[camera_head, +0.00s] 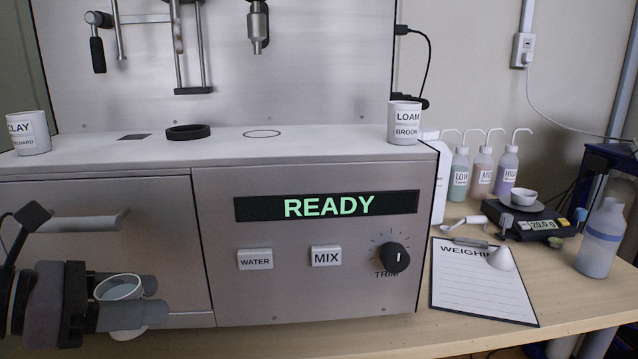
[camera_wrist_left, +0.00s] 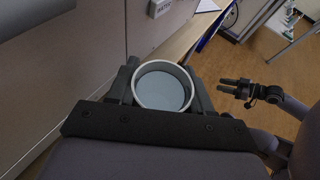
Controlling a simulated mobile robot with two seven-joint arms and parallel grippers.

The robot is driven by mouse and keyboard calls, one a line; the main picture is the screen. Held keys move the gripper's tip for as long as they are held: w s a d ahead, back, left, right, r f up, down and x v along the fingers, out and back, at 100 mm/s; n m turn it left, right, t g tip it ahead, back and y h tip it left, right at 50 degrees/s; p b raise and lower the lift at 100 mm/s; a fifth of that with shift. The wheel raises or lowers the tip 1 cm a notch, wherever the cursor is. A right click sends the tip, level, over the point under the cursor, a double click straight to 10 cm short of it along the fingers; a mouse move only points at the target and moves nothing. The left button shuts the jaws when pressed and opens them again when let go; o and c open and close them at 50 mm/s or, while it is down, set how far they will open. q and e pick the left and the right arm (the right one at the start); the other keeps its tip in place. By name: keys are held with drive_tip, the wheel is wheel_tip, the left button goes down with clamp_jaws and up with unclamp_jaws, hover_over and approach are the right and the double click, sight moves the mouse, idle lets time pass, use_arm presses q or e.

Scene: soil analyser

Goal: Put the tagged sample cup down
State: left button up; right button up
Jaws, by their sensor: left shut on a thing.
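My left gripper (camera_head: 135,302) is shut on a white cup (camera_head: 120,288) in front of the analyser's lower left side. In the left wrist view the cup (camera_wrist_left: 163,88) sits upright between the fingers, with a pale blue-grey inside. No tag on this cup can be seen from here. A white cup labelled CLAY (camera_head: 29,133) stands on the left end of the analyser top (camera_head: 320,150). A white cup labelled LOAM, BROOK (camera_head: 404,122) stands at its right end. My right gripper (camera_wrist_left: 236,88) shows small in the left wrist view, its fingers apart and empty.
On the analyser top are a black ring (camera_head: 188,132), a dark square (camera_head: 135,137) and a thin outlined circle (camera_head: 262,134). The display (camera_head: 327,206) reads READY. A clipboard (camera_head: 482,285), scale (camera_head: 535,222) and bottles (camera_head: 483,170) are on the bench at right. A handle (camera_head: 75,221) projects above my left gripper.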

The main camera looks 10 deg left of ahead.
use_arm(q)
drive_tip(key=w+d+f+m+g+h, duration=0.1)
drive_tip(key=w+d+f+m, duration=0.15)
drive_tip(key=d+f, duration=0.4)
drive_tip(key=shift+d+m+g+h, duration=0.95)
drive_tip(key=shift+d+g, duration=0.55)
drive_tip(key=shift+d, duration=0.8)
drive_tip(key=a+f+n+t+y, duration=0.1)
drive_tip(key=a+n+t, duration=0.1)
drive_tip(key=a, duration=0.4)
drive_tip(key=shift+a+f+n+t, duration=0.25)
drive_tip(key=shift+f+n+t, duration=0.05)
drive_tip(key=shift+f+n, duration=0.1)
drive_tip(key=shift+y, duration=0.25)
